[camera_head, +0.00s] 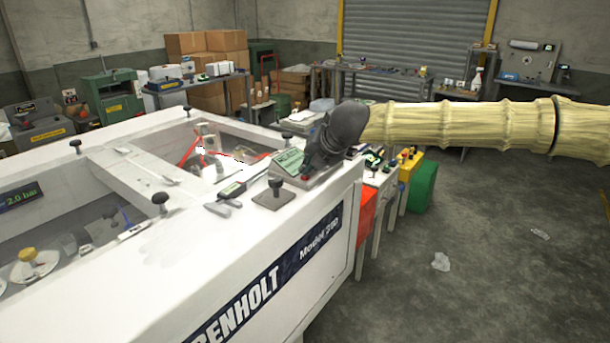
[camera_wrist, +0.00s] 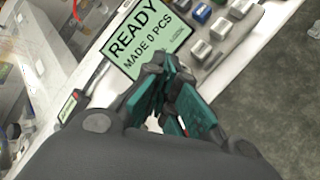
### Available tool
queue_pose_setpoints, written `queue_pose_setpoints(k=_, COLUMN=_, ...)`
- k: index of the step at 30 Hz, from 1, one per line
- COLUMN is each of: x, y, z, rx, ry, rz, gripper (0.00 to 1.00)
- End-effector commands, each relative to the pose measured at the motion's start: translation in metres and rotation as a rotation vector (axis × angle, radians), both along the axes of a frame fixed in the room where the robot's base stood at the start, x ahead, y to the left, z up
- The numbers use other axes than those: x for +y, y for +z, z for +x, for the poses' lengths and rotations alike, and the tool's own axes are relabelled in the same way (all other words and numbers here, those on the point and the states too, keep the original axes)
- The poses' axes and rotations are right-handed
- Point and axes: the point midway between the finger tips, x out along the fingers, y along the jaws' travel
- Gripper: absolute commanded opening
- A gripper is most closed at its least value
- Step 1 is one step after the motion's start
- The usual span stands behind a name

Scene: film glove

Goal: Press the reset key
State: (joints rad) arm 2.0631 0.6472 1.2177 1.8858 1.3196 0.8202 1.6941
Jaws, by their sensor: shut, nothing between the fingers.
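A control panel (camera_head: 315,174) sits on the near right corner of the white machine. In the wrist view its green display (camera_wrist: 146,37) reads "READY" and "MADE 0 PCS". Several grey keys (camera_wrist: 220,28) and one blue key (camera_wrist: 201,12) stand beside the display. Their labels are not readable, so I cannot tell which is the reset key. My gripper (camera_wrist: 168,66) is shut and empty, its teal fingertips over the panel by the display's lower right corner. Whether they touch the panel is unclear. In the head view my dark gripper (camera_head: 318,152) hides part of the panel.
A black knob on a plate (camera_head: 274,193) and a small handheld device (camera_head: 232,190) lie left of the panel. Black knobs (camera_head: 160,199) stand up along the machine's rim. A red bin (camera_head: 366,215) stands beyond the machine's edge. The floor at right is mostly clear.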

Motion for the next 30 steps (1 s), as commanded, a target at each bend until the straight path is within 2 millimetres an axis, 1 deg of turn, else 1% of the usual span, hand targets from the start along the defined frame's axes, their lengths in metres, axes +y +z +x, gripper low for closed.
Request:
queue_pose_setpoints(k=8, x=0.0, y=0.001, z=0.0, rx=0.001, ry=0.0, rz=-0.001, gripper=0.0)
queue_pose_setpoints(k=19, x=0.0, y=0.017, z=-0.001, rx=0.0, ry=-0.001, rz=-0.001, gripper=0.0)
queue_pose_setpoints(k=30, x=0.0, y=0.017, z=-0.001, rx=0.0, ry=0.0, rz=0.0, gripper=0.0)
